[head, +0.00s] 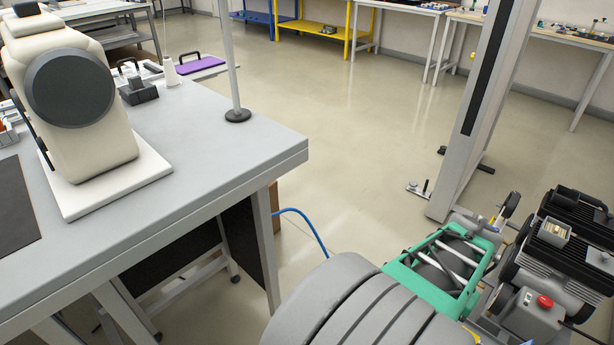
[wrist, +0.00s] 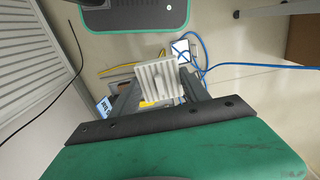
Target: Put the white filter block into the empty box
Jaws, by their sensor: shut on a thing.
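The white filter block (wrist: 157,78), a pale block with ribs, sits between the two dark fingers of my gripper (wrist: 158,86) in the wrist view. The fingers are shut on its sides. It is held above the floor; its underside is hidden. I cannot make out the block or my gripper in the head view. No box that I can tell to be the empty one shows in either view.
A grey workbench (head: 215,160) with a cream machine (head: 70,95) and an upright pole (head: 232,60) fills the left of the head view. A purple board (head: 201,64) lies farther back. Open floor (head: 330,130) lies beyond. A blue cable (wrist: 204,62) crosses the floor.

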